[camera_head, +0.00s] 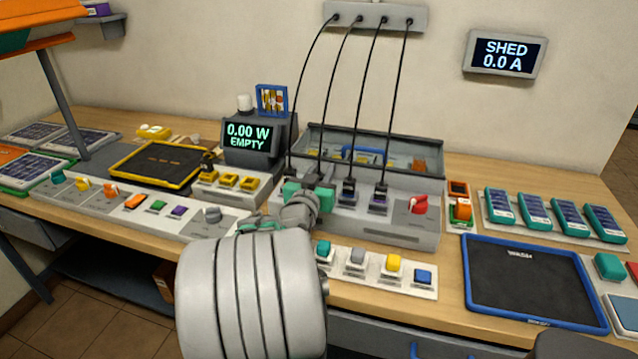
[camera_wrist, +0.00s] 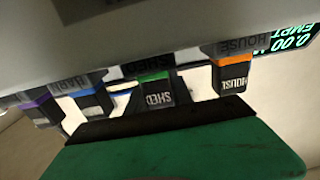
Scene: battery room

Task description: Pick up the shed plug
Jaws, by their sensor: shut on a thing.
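My gripper (camera_head: 308,194), with green fingertips, is at the left part of the grey socket panel. It is shut at the row of plugs. The shed plug (camera_wrist: 156,90) is dark with a green band and a SHED label. It shows in the middle of the wrist view, against the dark edge of the green finger (camera_wrist: 185,155). In the head view my fingers mostly hide this plug. The house plug (camera_wrist: 232,75), with an orange band, stands beside it. Whether the shed plug is still seated in its socket is hidden.
Two more plugs (camera_head: 349,188) with black cables stand to the right of my gripper, near a red switch (camera_head: 419,203). The cables run up to a wall strip (camera_head: 375,17). The wall display (camera_head: 505,54) reads SHED 0.0 A. A blue-rimmed WASH tray (camera_head: 470,290) lies right.

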